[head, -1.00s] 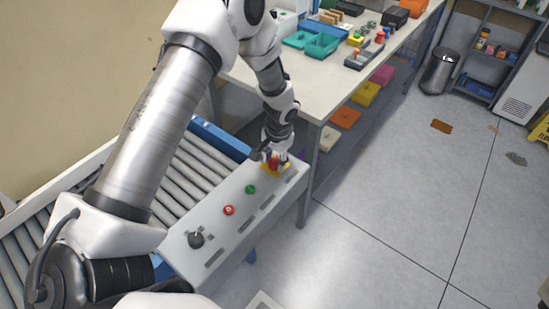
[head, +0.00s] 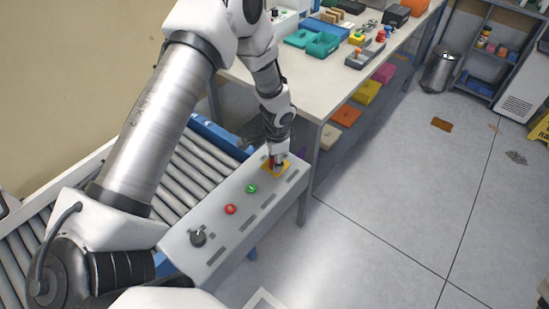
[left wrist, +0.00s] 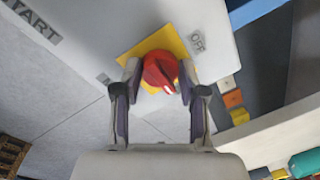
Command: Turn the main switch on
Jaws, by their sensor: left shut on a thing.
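The main switch is a red rotary knob (left wrist: 160,70) on a yellow square plate (left wrist: 133,58) at the far end of the grey control panel (head: 210,205). In the head view its yellow plate (head: 284,168) shows beneath my fingers, which mostly cover the knob. My left gripper (left wrist: 158,80) is shut on the red knob, one finger on each side. A white mark on the knob points toward the lower right in the wrist view. A label that seems to read OFF (left wrist: 197,42) is beside the plate. Another label is partly hidden by a finger. My right gripper is not in view.
The panel also carries a green button (head: 251,188), a red button (head: 230,209) and a dark knob (head: 198,237). A roller conveyor (head: 172,178) runs alongside. A white table (head: 310,85) with bins stands beyond. Open floor lies right of the panel.

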